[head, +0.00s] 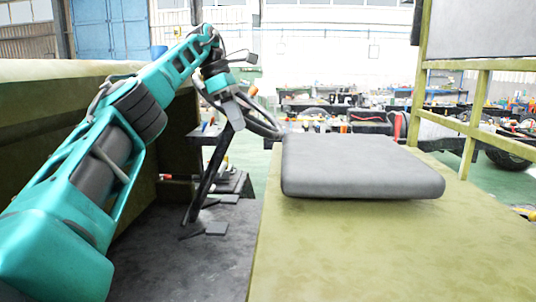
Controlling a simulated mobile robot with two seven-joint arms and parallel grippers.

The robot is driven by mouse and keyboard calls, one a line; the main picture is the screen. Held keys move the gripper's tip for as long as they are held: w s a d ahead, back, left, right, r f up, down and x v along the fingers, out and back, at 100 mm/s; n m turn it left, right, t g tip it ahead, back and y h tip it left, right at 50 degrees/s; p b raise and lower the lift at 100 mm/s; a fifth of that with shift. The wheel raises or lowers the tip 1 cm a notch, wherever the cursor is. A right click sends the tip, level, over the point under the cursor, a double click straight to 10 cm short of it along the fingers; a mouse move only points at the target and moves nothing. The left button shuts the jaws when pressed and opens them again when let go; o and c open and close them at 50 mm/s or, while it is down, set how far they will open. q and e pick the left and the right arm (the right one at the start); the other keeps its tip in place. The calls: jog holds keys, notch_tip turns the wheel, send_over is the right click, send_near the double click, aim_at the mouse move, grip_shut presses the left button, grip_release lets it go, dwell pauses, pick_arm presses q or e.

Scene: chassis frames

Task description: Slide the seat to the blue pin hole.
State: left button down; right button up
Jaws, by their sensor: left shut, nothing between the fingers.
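The seat (362,168) is a flat grey cushion with rounded edges. It lies on the olive-green deck right of the picture's middle. My left gripper (270,129) is at the far left corner of the seat, with its dark fingers shut and nothing between them. I cannot tell whether it touches the seat. The blue pin hole and any rail under the seat do not show. My right gripper is not in view.
An olive side panel (60,105) stands on the left under my left arm. A black lever (207,172) and pedals rise from the dark floor (180,262) left of the deck. An olive frame (472,125) stands at the right. The deck (380,250) before the seat is clear.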

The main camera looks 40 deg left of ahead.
aim_at(298, 167)
pick_arm(q)
jog(key=w+d+f, duration=0.4)
jog(key=d+f, duration=0.2)
jog(key=f, duration=0.3)
jog(key=shift+w, duration=0.4)
jog(key=w+d, duration=0.4)
jog(key=d, duration=0.1)
jog(key=shift+f, duration=0.1)
jog(key=shift+s+a, duration=0.1)
jog(key=shift+a, duration=0.15)
jog(key=v, duration=0.7)
jog(key=shift+r, duration=0.25)
jog(key=shift+s, duration=0.1)
